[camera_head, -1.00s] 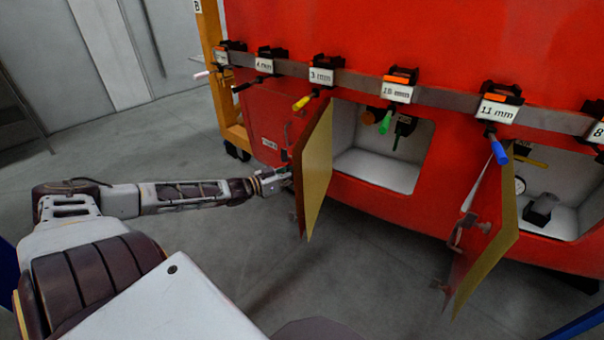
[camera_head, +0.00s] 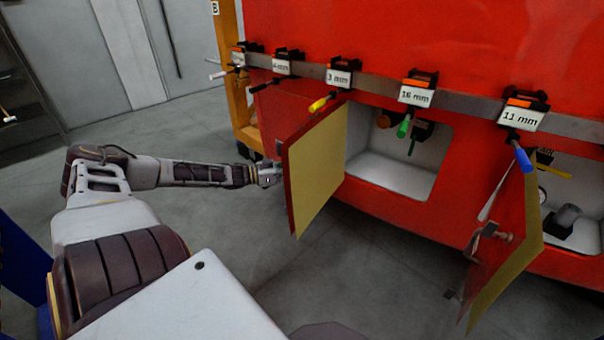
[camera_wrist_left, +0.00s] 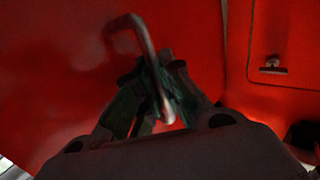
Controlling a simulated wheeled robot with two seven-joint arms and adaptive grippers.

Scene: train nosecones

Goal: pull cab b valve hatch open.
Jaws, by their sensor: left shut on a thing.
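The left hatch door (camera_head: 317,166) stands swung out from the red cab front, its yellowish inner face toward the head camera. Its open compartment (camera_head: 398,178) is white inside, with a green-handled valve (camera_head: 404,126) and a dark green fitting. My left gripper (camera_head: 279,172) is at the door's outer side, mostly hidden behind its edge. In the left wrist view my left gripper (camera_wrist_left: 150,100) is shut on a bent metal handle (camera_wrist_left: 146,50) on a red surface. My right gripper is not in view.
A second hatch door (camera_head: 505,250) stands open at the right, beside a compartment with a gauge. Tools with size labels hang on a rail (camera_head: 375,92) above the hatches. An orange post (camera_head: 236,80) stands at the left. Grey floor is clear in front.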

